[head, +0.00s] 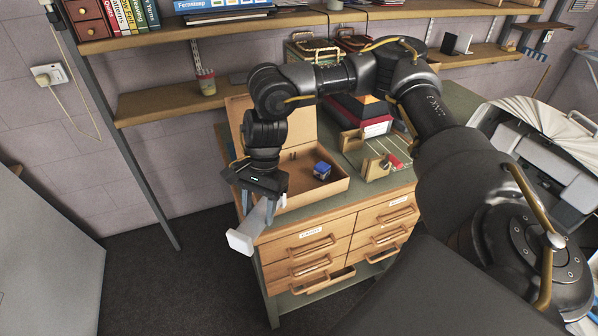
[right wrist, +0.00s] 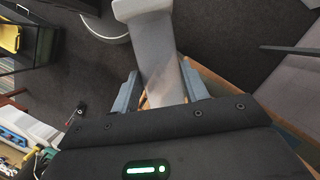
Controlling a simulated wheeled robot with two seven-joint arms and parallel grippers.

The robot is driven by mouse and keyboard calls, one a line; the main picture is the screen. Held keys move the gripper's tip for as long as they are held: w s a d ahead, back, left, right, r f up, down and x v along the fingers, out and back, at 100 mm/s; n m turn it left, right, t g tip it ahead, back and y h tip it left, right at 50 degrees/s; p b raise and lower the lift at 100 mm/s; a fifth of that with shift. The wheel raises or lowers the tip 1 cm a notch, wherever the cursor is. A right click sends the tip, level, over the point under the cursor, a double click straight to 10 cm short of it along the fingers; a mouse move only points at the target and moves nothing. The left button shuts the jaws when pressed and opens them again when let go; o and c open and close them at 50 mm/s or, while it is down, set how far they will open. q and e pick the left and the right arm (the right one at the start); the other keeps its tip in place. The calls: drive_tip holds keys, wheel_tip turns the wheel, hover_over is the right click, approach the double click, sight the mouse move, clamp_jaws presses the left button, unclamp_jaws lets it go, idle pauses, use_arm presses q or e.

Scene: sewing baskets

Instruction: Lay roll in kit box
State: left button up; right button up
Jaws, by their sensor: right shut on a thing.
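My right gripper (head: 261,206) hangs in front of the left part of the bench and is shut on the pale grey roll (head: 256,222), which has a wider, whiter end (head: 240,242). The roll slants down and out past the bench's front edge, clear of the floor. The right wrist view shows the roll (right wrist: 157,62) between the two fingers (right wrist: 159,90). The kit box (head: 326,190) is an open wooden box on the bench with its lid raised behind. A small blue item (head: 321,170) lies inside. My arm hides part of the box and lid. My left gripper is out of view.
The bench (head: 300,218) has several wooden drawers, one (head: 338,279) slightly open. A wooden holder with pins and a red spool (head: 395,161) stands right of the box. Shelves (head: 170,100) run along the wall behind. The floor at left is clear.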

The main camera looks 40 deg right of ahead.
drive_tip(key=d+r+m+t+h+p, duration=0.2)
drive_tip(key=d+m+t+h+p, duration=0.25)
drive_tip(key=d+m, duration=1.75)
drive_tip(key=m+b, duration=0.4)
hover_over(293, 182)
drive_tip(key=s, duration=0.1)
drive_tip(key=f, duration=0.9)
drive_tip(key=shift+a, duration=0.2)
drive_tip(key=shift+w+d, duration=0.1)
drive_tip(key=shift+w, duration=0.1)
drive_tip(key=x, duration=0.2)
drive_tip(key=b+x, duration=0.1)
drive_tip(key=shift+s+f, duration=0.25)
drive_tip(key=shift+f, duration=0.05)
drive_tip(key=shift+w+f, duration=0.1)
drive_tip(key=shift+f, duration=0.05)
